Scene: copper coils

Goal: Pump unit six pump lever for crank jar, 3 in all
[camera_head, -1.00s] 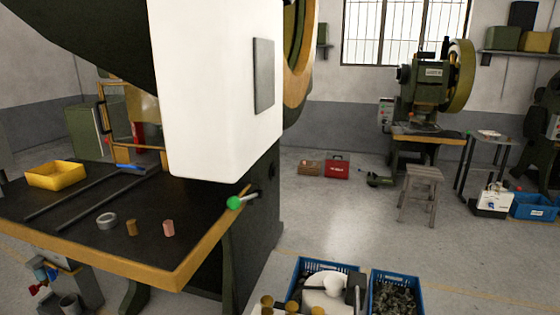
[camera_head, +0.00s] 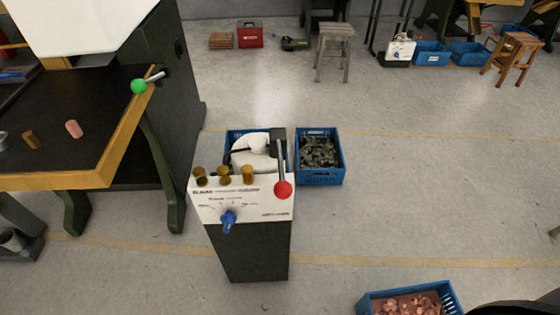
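What looks like the pump unit (camera_head: 250,250) stands on the floor near the middle, with a dark body and a white printed top panel. A lever with a red ball (camera_head: 283,189) is at its right side, its rod running up from the ball to a dark block. A blue knob (camera_head: 228,221) is on the panel's front. Several brass cylinders (camera_head: 223,175) stand along the panel's back edge. A white rounded part (camera_head: 251,145) shows behind them. I cannot tell which thing is the crank jar. Neither gripper is in view.
A dark workbench (camera_head: 75,150) with a green-ball lever (camera_head: 139,86) is at left. A blue crate of dark metal pieces (camera_head: 298,165) stands right of the unit, and a blue crate of copper-coloured pieces (camera_head: 456,296) at the bottom. The floor between (camera_head: 400,200) is open.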

